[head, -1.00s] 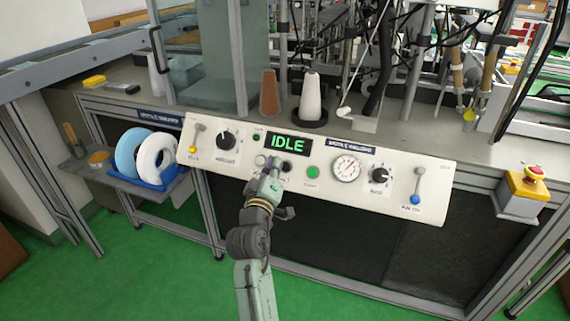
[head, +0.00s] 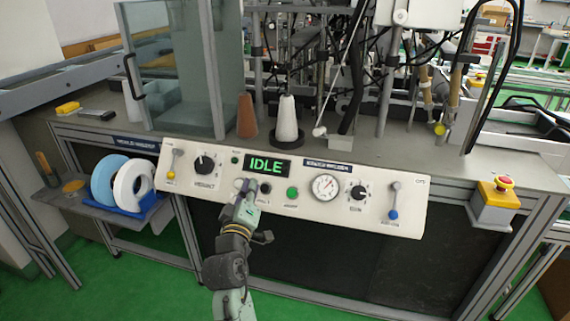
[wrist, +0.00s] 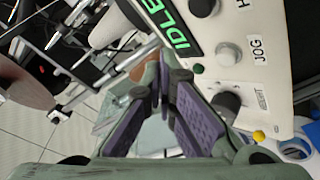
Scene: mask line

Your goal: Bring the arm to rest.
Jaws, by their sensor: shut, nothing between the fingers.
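My gripper (head: 246,188) is in front of the cream control panel (head: 410,214), just below the green IDLE display (head: 266,166). In the wrist view my gripper (wrist: 168,72) has its two purple-padded fingers together and empty. The IDLE display (wrist: 172,25) and a grey knob marked JOG (wrist: 228,52) show close beyond the fingers. I cannot tell whether the fingertips touch the panel. The arm reaches up from the bottom of the head view and hides part of the panel's lower edge.
Panel controls include a gauge (head: 325,186), a green button (head: 292,193) and a blue-tipped lever (head: 393,208). White and blue rolls (head: 130,186) sit on a side shelf at left. A yellow box with a red button (head: 497,196) is at right. Green floor lies open below.

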